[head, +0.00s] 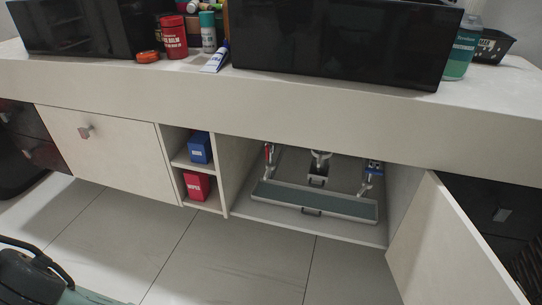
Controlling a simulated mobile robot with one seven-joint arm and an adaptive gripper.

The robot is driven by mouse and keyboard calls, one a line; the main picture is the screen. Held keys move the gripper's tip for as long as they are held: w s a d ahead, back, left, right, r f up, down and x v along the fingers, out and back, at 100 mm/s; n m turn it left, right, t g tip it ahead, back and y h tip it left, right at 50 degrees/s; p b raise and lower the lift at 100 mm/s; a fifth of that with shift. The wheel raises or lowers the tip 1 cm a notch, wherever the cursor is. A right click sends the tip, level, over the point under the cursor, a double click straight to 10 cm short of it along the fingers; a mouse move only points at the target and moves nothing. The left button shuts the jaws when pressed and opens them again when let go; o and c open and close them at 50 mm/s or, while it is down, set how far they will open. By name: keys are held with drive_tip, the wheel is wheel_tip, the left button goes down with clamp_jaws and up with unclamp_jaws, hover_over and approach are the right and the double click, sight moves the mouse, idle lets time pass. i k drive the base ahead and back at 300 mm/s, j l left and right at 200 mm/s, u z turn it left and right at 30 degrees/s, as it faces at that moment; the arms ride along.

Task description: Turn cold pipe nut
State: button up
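Inside the open cabinet, a small fitting with blue on it (375,166) sits at the right, on the cold side by its colour. Just below it is a metallic pipe piece (364,187). The nut itself is too small to make out clearly. A red-marked pipe (269,153) stands at the left of the cabinet, and a drain pipe (320,160) hangs in the middle. My gripper's fingers are not in view.
The cabinet door (448,240) stands open at the right. A tray (312,203) lies across the cabinet's front floor. Blue (199,148) and red (197,186) boxes sit in the side shelves. The counter (290,103) overhangs the cabinet. The tiled floor (240,265) in front is clear.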

sight(365, 185)
drive_tip(key=z, duration=0.6)
drive_tip(key=j+z, duration=0.2)
drive_tip(key=j, duration=0.3)
drive_tip(key=k+j+z, duration=0.2)
drive_tip(key=j, duration=0.25)
drive_tip(key=i, duration=0.1)
